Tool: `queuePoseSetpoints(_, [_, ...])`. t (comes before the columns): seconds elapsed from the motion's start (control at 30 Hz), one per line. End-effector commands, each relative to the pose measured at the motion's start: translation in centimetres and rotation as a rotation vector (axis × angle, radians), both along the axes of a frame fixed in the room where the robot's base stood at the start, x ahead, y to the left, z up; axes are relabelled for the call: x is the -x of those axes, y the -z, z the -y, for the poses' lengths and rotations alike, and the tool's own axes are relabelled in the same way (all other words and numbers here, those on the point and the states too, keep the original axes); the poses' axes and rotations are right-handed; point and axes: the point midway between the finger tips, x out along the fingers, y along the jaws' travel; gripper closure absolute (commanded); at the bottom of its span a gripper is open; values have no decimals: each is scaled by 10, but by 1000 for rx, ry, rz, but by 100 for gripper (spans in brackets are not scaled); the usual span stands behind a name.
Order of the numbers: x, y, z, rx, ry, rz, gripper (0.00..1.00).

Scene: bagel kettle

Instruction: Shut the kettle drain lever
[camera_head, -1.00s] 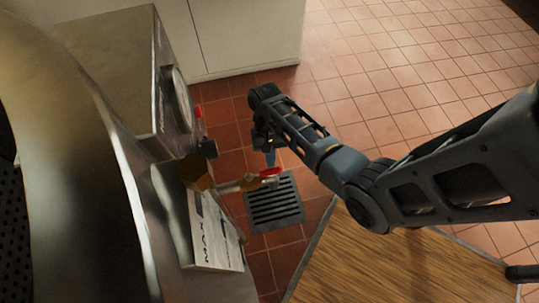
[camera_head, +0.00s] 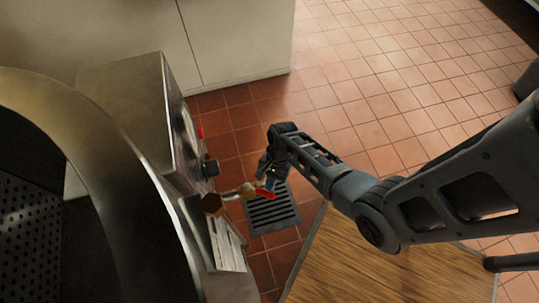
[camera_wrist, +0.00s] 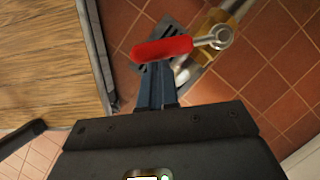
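The red drain lever (camera_head: 264,193) sits on the brass drain valve (camera_head: 237,191) that sticks out from the kettle's (camera_head: 125,190) front. In the wrist view the red lever (camera_wrist: 162,50) lies crosswise just past my fingertips, its metal pivot end (camera_wrist: 220,37) to the right on the brass valve (camera_wrist: 225,15). My gripper (camera_wrist: 158,72) has its two blue-grey fingers close together, with no clear gap between them. The tips are at the lever's near edge; whether they touch it I cannot tell. In the head view my gripper (camera_head: 270,178) partly overlaps the lever.
A floor drain grate (camera_head: 272,212) lies below the valve. A steel control box (camera_head: 135,105) stands beside the kettle. A wooden tabletop (camera_head: 350,260) is under my arm at the lower right. Open tiled floor (camera_head: 370,70) lies beyond.

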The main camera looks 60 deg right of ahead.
Motion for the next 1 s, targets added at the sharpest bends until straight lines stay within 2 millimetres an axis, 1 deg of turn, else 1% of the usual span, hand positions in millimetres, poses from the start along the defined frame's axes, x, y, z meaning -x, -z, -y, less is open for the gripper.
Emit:
queuePoseSetpoints(0.03, [4,-4,-5,-3,44,-5,100])
queuePoseSetpoints(0.33, [11,-3,-27,-1,328,-4,100])
queuePoseSetpoints(0.7, [11,-1,-52,0,648,-3,100])
queuePoseSetpoints(0.87, [8,0,-59,0,751,-2,100])
queuePoseSetpoints(1.0, [6,0,-64,1,746,-1,100])
